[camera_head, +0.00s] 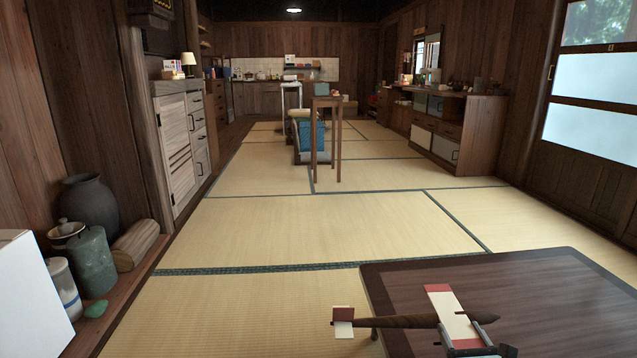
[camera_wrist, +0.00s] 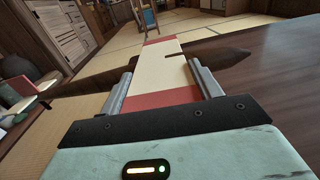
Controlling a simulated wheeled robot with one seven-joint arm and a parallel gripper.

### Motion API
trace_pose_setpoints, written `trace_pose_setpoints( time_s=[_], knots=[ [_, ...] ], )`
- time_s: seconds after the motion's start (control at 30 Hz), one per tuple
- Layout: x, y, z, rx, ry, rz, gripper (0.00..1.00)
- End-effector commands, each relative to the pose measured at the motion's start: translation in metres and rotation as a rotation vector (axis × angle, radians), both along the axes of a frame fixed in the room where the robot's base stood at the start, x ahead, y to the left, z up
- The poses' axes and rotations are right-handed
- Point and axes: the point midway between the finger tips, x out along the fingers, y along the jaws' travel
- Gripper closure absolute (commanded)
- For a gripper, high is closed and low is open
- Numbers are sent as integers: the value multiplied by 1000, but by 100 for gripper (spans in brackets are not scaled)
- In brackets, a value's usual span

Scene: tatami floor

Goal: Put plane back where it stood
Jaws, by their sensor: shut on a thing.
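The plane (camera_head: 402,321) is a toy with a brown wooden body, a cream wing with red ends and a red and white tail. My gripper (camera_head: 470,334) is shut on it, at the wing, near the front edge of the dark wooden table (camera_head: 530,278). In the wrist view the plane's wing (camera_wrist: 165,68) lies between the two grey fingers of my gripper (camera_wrist: 162,85), and its brown nose points right. The tail sticks out past the table's left edge in the head view. I cannot tell whether the plane touches the table.
The visible tabletop is otherwise bare. Tatami floor (camera_head: 330,225) lies open beyond it. A tall narrow wooden stand (camera_head: 327,140) and a blue chair (camera_head: 308,140) stand mid-room.

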Motion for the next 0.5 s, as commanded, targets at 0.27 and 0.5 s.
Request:
trace_pose_setpoints(
  time_s=[0.27,0.5],
  knots=[
    [-10,-4,55,-6,-4,-3,63],
    [-23,-5,107,-7,-2,-2,63]
  ],
)
